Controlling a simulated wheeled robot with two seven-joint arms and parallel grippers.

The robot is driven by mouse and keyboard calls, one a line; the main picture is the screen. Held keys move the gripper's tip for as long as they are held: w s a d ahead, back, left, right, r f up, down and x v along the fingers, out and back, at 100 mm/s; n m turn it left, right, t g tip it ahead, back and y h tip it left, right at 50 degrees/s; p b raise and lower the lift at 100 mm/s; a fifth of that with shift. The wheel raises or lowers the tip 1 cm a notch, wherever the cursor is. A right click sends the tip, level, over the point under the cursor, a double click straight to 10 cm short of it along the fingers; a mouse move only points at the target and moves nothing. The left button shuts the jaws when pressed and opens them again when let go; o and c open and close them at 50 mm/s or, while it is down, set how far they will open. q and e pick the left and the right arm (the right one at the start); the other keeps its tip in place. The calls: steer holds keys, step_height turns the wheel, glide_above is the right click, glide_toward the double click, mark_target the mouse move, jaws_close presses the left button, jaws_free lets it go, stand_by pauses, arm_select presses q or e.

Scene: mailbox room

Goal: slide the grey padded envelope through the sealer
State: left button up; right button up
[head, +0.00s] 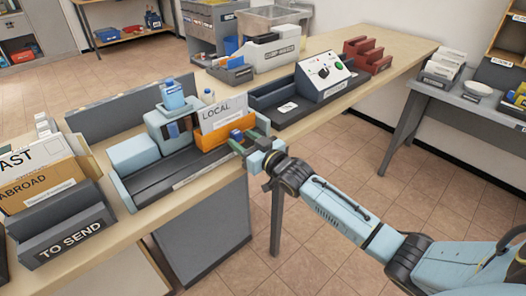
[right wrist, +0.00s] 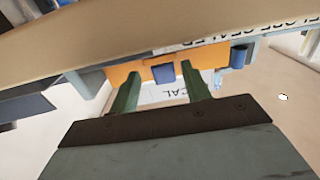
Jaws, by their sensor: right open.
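The pale grey envelope marked LOCAL (head: 224,114) stands upright in an orange carrier (head: 216,138) at the right part of the sealer. The sealer (head: 160,182) is a light-blue unit with a dark channel, and its head (head: 160,122) stands left of the envelope. My right gripper (head: 243,141) is open at the carrier's right end. In the right wrist view its green fingers (right wrist: 158,82) are apart, with a blue tab (right wrist: 162,73) on the orange carrier seen between them. I cannot tell if they touch it. My left gripper is not in view.
A grey TO SEND bin (head: 75,240) with envelopes stands on the left of the bench. A dark tray with a control box (head: 322,72) stands right of the sealer, with a red rack (head: 367,55) behind. A side table (head: 470,103) stands at the right.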

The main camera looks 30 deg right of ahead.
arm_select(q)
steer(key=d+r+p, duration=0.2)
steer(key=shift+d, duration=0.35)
arm_select(e)
steer(key=v, duration=1.1)
steer(key=shift+s, duration=0.35)
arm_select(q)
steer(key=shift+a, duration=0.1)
arm_select(e)
steer(key=shift+d, duration=0.15)
steer(key=s+d+f+g+h, duration=0.2)
steer(key=s+f+g, duration=0.15)
steer(key=f, duration=0.75)
steer(key=s+d+f+m+g+h, duration=0.15)
steer(key=s+f, duration=0.35)
steer(key=f, duration=0.5)
steer(key=s+d+f+g+h, duration=0.1)
steer(key=s+d+f+g, duration=0.3)
steer(key=f, duration=0.7)
steer(key=s+a+f+g, duration=0.1)
steer(key=s+f, duration=0.4)
steer(key=s, duration=0.6)
steer(key=s+a+f+g, duration=0.2)
steer(key=s+f+g, duration=0.2)
steer(key=s, duration=0.7)
steer(key=s+a+f+n+g+h, duration=0.1)
steer(key=s+a+f+g, duration=0.1)
steer(key=s+f, duration=0.6)
steer(key=s, duration=0.3)
